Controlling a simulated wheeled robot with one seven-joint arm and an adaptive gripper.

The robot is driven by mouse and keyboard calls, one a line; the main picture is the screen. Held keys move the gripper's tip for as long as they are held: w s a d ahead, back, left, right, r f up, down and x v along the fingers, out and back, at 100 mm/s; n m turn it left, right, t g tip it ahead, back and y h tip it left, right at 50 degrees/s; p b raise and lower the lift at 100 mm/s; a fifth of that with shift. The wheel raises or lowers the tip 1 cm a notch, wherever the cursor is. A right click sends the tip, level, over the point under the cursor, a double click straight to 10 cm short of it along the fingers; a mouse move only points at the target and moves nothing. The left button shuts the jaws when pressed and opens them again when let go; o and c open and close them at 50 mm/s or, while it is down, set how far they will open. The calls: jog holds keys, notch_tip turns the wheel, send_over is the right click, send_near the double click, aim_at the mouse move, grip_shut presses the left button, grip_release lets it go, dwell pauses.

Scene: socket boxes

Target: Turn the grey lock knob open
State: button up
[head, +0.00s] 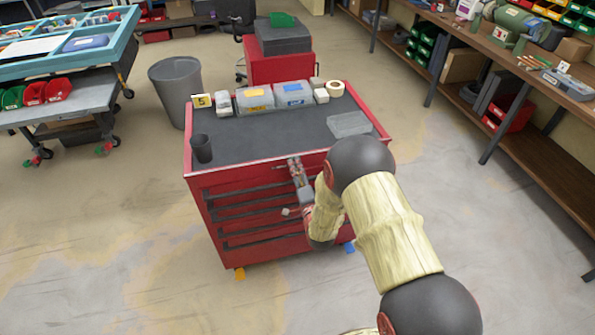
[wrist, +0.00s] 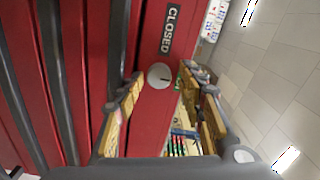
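The grey lock knob (wrist: 160,75) is a small round disc with a dark slot on the red cabinet front in the wrist view. A dark label reading CLOSED (wrist: 171,30) sits just above it in that view. My gripper (wrist: 163,84) is open, with its two fingers apart on either side of the knob. I cannot tell whether either finger touches it. In the head view, my gripper is at the upper front of the red tool cabinet (head: 218,215), and the knob cannot be made out there.
Dark drawer handles (wrist: 58,85) run along the cabinet front beside the gripper. On the cabinet top stand a dark cup (head: 202,148), several lidded boxes and a clear tray (head: 349,124). A grey bin (head: 177,88) stands behind left. The floor in front is clear.

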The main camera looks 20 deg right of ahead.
jog(key=shift+s+f, duration=0.1)
jog(key=s, duration=0.7)
jog(key=shift+s, duration=0.4)
dwell(0.4)
